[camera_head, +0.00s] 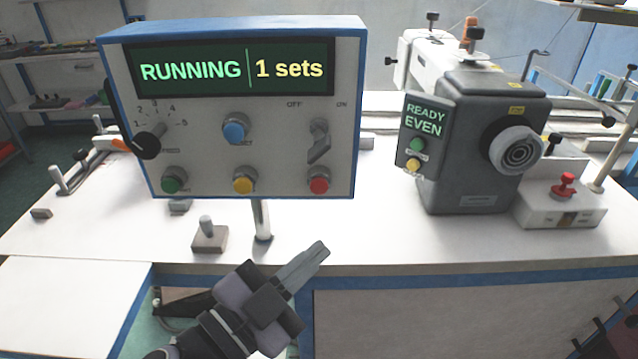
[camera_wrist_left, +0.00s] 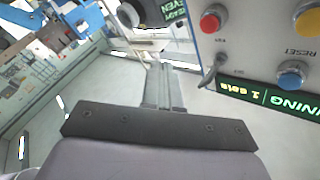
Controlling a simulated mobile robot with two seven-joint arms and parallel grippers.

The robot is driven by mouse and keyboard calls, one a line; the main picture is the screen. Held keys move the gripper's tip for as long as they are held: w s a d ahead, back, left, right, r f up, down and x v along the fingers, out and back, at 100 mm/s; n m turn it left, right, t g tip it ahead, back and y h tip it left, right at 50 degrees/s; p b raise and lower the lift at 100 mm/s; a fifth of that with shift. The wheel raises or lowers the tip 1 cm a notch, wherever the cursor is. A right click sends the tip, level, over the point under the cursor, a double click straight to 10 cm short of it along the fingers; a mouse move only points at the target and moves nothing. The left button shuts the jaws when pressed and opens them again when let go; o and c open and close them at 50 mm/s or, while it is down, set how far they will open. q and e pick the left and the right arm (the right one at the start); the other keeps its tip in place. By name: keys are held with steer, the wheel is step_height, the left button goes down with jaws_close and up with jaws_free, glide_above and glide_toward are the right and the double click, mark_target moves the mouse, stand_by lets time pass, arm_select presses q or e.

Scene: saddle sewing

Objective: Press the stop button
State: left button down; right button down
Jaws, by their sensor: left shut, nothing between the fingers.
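The control box (camera_head: 345,110) reads "RUNNING" and "1 sets" on its screen. A red button (camera_head: 318,185), likely the stop button, sits at the lower right of its face; its label is too small to read. The red button (camera_wrist_left: 210,20) also shows at the top of the left wrist view. My left gripper (camera_head: 318,250) is shut and empty. In the head view its fingertips appear below the red button, apart from it. In the left wrist view the fingertips (camera_wrist_left: 163,70) point left of the box face. My right gripper is out of view.
The box also has a green button (camera_head: 173,185), a yellow button (camera_head: 243,184), a blue button (camera_head: 235,131), a knob (camera_head: 150,140) and a toggle switch (camera_head: 319,142). The sewing machine (camera_head: 470,180) reads "READY EVEN". A red knob (camera_head: 563,187) tops a white block at right.

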mark_target(319, 186)
arm_select(q)
steer(key=shift+s+d+r+m+h, duration=0.15)
steer(key=shift+s+r+m+h, duration=0.2)
steer(key=shift+r+m, duration=0.25)
steer(key=shift+w, duration=0.1)
steer(key=w, duration=0.8)
steer(key=shift+w+b, duration=0.3)
steer(key=shift+w, duration=0.1)
stand_by(1.6)
steer(key=shift+w, duration=0.85)
stand_by(0.8)
steer(key=shift+s, duration=0.95)
